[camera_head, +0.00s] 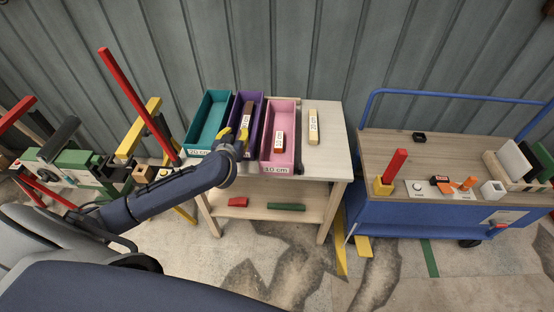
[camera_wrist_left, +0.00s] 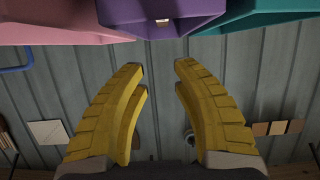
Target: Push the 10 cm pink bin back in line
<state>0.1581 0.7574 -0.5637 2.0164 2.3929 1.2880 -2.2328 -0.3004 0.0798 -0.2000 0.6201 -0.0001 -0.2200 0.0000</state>
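The pink bin (camera_head: 283,113), labelled 10 cm, stands on the wooden table with its front end close to the table's front edge, nearer it than the teal bin's front. A red-brown block with a label lies in it. The pink bin also shows at the upper left of the left wrist view (camera_wrist_left: 55,22). My left gripper (camera_head: 235,133) is at the front of the purple bin, left of the pink bin. In the left wrist view its yellow fingers (camera_wrist_left: 160,68) are apart with nothing between them. Whether it touches a bin cannot be told. My right gripper is not in view.
The purple bin (camera_head: 258,98) is between the pink bin and the teal bin (camera_head: 211,115); my gripper hides its front. A pale labelled block (camera_head: 313,127) lies right of the pink bin on the table (camera_head: 335,150). A blue cart (camera_head: 395,214) stands to the right.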

